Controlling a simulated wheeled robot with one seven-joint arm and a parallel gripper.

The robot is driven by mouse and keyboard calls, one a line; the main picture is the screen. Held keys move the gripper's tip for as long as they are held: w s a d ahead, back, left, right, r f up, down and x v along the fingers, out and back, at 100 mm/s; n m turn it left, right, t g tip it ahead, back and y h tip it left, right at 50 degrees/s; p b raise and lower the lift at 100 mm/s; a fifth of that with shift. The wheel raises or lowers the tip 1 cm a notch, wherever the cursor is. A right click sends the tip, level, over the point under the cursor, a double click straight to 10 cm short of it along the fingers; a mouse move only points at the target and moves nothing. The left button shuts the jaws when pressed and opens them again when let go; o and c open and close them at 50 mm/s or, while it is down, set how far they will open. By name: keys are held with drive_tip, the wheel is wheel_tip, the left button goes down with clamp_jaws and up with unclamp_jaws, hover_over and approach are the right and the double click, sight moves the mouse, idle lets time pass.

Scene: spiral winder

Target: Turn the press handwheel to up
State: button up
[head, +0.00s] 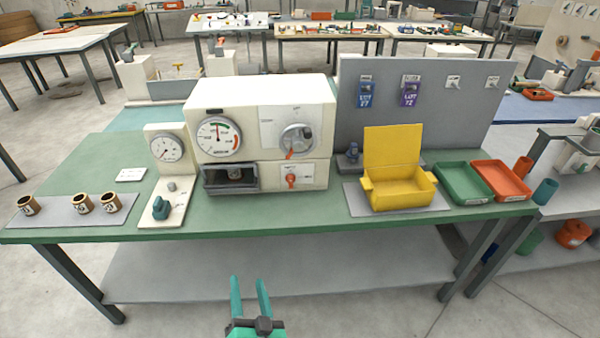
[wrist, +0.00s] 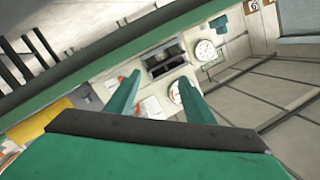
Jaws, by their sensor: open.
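The cream press box (head: 320,110) stands on the green bench. On its front right is a round grey handwheel (head: 297,136) with a red pointer that slants down and to the left. A plate with small marks lies behind the handwheel; I cannot read them. My gripper (head: 249,281) is open and empty, low in front of the bench and well apart from the press. In the wrist view the two green fingers (wrist: 160,77) stand apart with nothing between them. The press front shows tilted beyond them, and I cannot clearly make out the handwheel there.
A large gauge (head: 219,138) and a red knob (head: 291,181) are on the press. A small gauge stand (head: 165,180) is at its left, with several brass cups further left. A yellow bin (head: 400,185), green tray (head: 463,184) and red tray (head: 499,181) stand right. The bench's front edge (head: 300,222) lies beyond my gripper.

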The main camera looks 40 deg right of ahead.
drive_tip(key=w+d+r+m+h, duration=0.1)
drive_tip(key=w+d+r, duration=0.2)
drive_tip(key=d+r, duration=0.15)
drive_tip(key=w+d+r+m+h, duration=0.1)
drive_tip(key=w+d+r+m, duration=0.1)
drive_tip(key=w+d+r, duration=0.3)
drive_tip(key=m+h, duration=0.2)
approach(300, 146)
drive_tip(key=shift+g, duration=0.3)
drive_tip(key=x, duration=0.8)
drive_tip(key=shift+w+d+r, duration=0.1)
drive_tip(key=shift+w+r, duration=0.15)
drive_tip(key=shift+w, duration=0.15)
drive_tip(key=c, duration=1)
